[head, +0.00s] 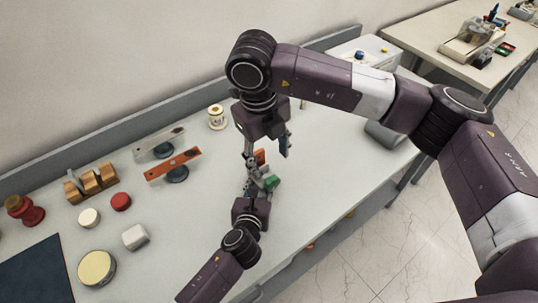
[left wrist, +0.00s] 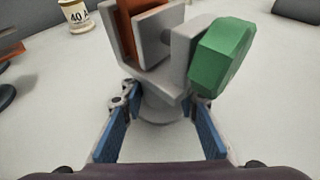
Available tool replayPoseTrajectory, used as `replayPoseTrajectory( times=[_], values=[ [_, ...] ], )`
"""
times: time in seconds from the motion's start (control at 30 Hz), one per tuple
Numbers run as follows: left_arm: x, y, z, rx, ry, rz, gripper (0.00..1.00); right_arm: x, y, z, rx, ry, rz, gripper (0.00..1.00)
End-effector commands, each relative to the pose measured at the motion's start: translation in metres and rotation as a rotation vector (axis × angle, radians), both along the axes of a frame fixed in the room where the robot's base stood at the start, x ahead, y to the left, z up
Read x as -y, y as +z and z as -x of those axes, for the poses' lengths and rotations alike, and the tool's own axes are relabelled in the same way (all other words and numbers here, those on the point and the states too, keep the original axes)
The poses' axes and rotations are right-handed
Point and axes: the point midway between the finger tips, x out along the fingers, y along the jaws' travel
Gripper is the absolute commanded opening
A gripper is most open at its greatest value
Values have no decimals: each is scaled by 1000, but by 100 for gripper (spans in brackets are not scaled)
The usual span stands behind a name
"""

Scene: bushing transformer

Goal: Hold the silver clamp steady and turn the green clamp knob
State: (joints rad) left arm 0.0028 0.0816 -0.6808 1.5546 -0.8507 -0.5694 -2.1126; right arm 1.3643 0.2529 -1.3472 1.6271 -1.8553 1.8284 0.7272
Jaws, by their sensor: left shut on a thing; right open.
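The silver clamp (left wrist: 163,104) stands upright on the table in the left wrist view, with an orange bar (left wrist: 126,30) between its jaws. The faceted green clamp knob (left wrist: 223,56) is on its right side; it also shows in the head view (head: 272,183). My left gripper (head: 256,188) is shut on the clamp's lower body, one blue-padded finger on each side. My right gripper (head: 266,148) is open and empty, pointing down just above the clamp and knob. The arms and grippers hide much of the clamp in the head view.
Two bar-topped pieces, one grey (head: 159,143) and one orange (head: 172,164), lie left of the clamp. A white labelled spool (head: 216,118) stands behind. Copper blocks (head: 90,184), a red knob (head: 121,201) and a white block (head: 135,237) are farther left. The table right of the clamp is clear.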

Motion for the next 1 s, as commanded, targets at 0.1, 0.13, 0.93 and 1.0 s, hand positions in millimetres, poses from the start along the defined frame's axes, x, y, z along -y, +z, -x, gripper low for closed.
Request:
replayPoseTrajectory(
  times=[0.1,0.13,0.93,1.0],
  values=[
    [-2,-7,2,-12,4,-4,0,0,-1,0,0,0,-1,51],
    [-2,-7,2,-12,4,-4,0,0,-1,0,0,0,-1,51],
    [-6,6,29,-9,-1,-4,49,0,0,0,0,0,-2,51],
    [-9,12,42,-8,0,-2,49,0,0,0,0,0,-2,51]
  ],
)
